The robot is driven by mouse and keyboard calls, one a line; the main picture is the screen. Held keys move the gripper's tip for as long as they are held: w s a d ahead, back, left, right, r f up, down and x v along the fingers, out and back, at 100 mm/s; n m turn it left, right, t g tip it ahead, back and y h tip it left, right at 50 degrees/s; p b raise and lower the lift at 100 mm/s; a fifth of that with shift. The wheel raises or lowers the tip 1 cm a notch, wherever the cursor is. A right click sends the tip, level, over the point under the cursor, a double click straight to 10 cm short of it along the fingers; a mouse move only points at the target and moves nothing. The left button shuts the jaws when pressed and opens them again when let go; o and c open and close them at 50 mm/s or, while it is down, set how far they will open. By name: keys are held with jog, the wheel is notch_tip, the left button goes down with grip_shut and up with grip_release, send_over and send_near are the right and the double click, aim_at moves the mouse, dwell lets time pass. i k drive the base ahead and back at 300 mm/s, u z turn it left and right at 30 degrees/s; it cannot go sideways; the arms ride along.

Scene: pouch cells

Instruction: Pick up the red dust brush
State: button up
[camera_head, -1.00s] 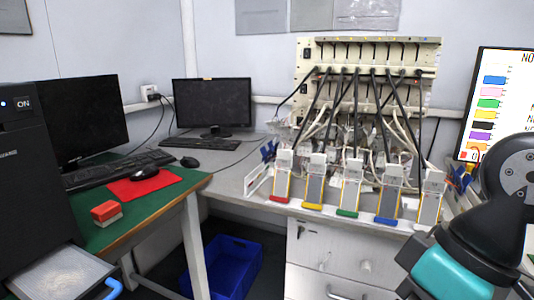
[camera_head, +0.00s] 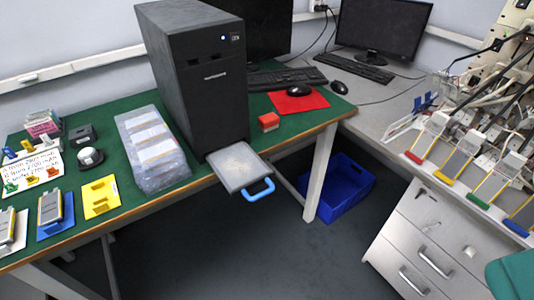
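The red dust brush (camera_head: 268,121) is a small red block with a pale underside. It stands on the green desk top (camera_head: 318,116), just right of the black computer tower (camera_head: 213,100) and in front of the red mouse mat (camera_head: 312,103). Nothing hides it.
A grey tray with a blue handle (camera_head: 258,191) juts past the desk's front edge below the tower. Left of the tower are a clear plastic box (camera_head: 150,150) and several small parts. A blue crate (camera_head: 343,188) sits on the floor under the desk. Open floor lies in front.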

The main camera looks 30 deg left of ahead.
aim_at(268, 122)
jog(key=u, duration=1.3)
